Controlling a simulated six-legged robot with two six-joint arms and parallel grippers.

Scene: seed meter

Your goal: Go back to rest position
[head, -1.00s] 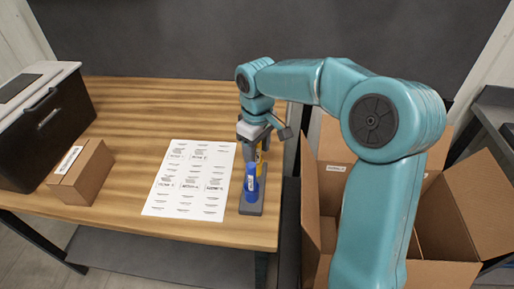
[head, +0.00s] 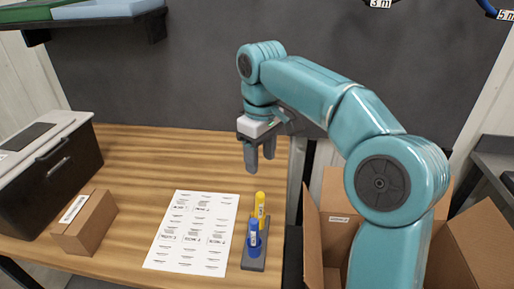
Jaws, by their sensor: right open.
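My right gripper (head: 259,155) is open and empty. It hangs above the table, over a grey holder (head: 254,262) that stands near the table's right edge. A blue tube-like item (head: 254,238) and a yellow one (head: 260,206) stand upright in the holder, the blue one nearer to me. The gripper is clear of both. My right arm comes in from the right, bent over at the elbow. My left gripper is not in the head view.
A printed sheet (head: 195,232) lies on the wooden table (head: 150,160), left of the holder. A small cardboard box (head: 84,222) and a black case (head: 45,170) stand at the left. Open cartons (head: 470,255) are at the right. A shelf (head: 95,24) is at the upper left.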

